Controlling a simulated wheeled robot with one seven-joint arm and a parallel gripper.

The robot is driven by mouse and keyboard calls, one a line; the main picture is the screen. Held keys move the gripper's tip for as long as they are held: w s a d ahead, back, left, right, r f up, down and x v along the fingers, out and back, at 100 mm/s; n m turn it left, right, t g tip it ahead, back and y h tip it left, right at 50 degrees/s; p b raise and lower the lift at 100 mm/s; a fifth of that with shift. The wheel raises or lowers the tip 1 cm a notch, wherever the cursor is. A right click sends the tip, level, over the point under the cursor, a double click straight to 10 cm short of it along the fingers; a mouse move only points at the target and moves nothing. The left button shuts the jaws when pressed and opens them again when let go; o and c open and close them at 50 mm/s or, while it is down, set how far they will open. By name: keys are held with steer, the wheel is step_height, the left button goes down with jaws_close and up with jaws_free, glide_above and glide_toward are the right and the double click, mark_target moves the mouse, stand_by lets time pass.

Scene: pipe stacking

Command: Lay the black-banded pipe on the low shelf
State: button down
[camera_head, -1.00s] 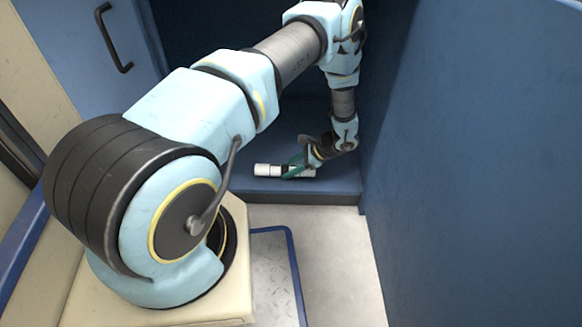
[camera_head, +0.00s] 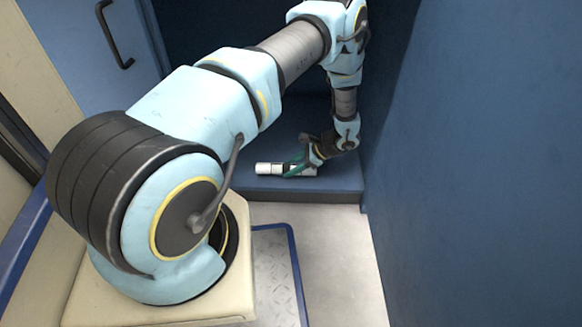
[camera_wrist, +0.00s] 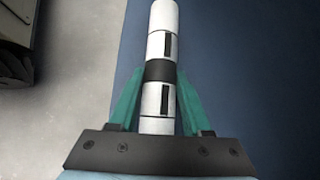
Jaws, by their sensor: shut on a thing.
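The black-banded pipe (camera_head: 265,169) is white and shows at the low shelf's front edge in the head view. In the wrist view the pipe (camera_wrist: 160,45) runs up the picture, with a black band around it between my fingers. My gripper (camera_head: 293,168) has green fingers and is shut on the pipe; the fingers lie on both sides of it in the wrist view (camera_wrist: 160,95). The low shelf (camera_head: 250,183) is a blue slab at the back of the alcove. The pipe lies along its front edge, at or just above the surface; I cannot tell whether it touches.
A blue wall (camera_head: 480,150) rises close to the right of my arm. A blue door with a dark handle (camera_head: 113,40) is at the left. The pale floor (camera_head: 330,260) before the shelf is clear. The shelf left of the pipe looks empty.

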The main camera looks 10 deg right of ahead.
steer(key=shift+f, duration=0.4)
steer(key=shift+c, duration=1.3)
jaws_free()
